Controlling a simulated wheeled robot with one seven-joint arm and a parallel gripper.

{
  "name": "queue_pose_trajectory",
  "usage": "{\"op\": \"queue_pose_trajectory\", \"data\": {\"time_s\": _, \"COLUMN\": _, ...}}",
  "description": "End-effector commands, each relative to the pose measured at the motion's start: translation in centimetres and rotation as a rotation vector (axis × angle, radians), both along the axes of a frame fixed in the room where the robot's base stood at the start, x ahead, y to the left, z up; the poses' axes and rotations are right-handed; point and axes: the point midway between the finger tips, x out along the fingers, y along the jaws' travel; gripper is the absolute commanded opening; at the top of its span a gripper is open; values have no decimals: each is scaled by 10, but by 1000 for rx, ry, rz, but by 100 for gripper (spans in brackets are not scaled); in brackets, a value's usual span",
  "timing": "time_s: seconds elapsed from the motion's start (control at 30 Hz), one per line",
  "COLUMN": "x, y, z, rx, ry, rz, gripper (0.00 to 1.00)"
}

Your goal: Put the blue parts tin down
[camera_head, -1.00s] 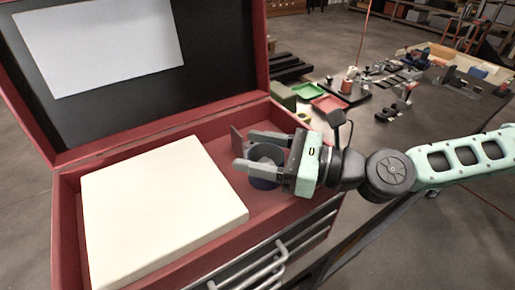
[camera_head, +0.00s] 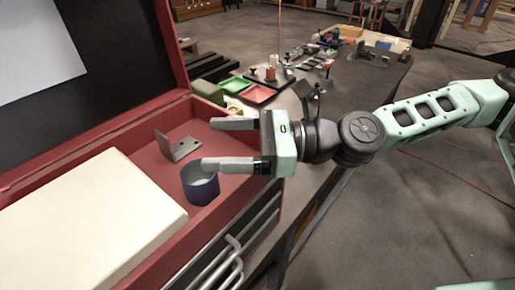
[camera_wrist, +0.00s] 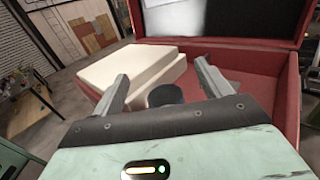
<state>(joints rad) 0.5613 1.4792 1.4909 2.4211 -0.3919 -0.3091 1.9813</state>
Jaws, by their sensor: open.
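The blue parts tin (camera_head: 202,186) is a short, dark blue, open-topped cylinder. It stands upright on the red floor of the tool chest's top compartment, right of a cream block. In the wrist view the tin (camera_wrist: 165,95) appears dark, beyond and between my fingers, its lower part hidden by the gripper body. My gripper (camera_head: 208,144) is open and empty. Its two fingers point left over the chest; in the head view the nearer fingertip slightly overlaps the tin's rim. The fingers also show apart in the wrist view (camera_wrist: 160,75).
The red tool chest (camera_head: 90,141) has its lid raised at the back. The cream block (camera_head: 90,225) fills the compartment's left side. A metal angle bracket (camera_head: 180,148) lies behind the tin. A cluttered workbench with a green tray (camera_head: 236,85) and a red tray (camera_head: 258,93) lies beyond.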

Motion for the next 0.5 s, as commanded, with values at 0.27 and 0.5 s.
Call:
{"op": "queue_pose_trajectory", "data": {"time_s": 0.27, "x": 1, "y": -42, "z": -2, "rx": 0, "ry": -1, "rz": -3, "gripper": 77}}
{"op": "queue_pose_trajectory", "data": {"time_s": 0.5, "x": 0, "y": -53, "z": 0, "rx": 0, "ry": 0, "rz": 0, "gripper": 77}}
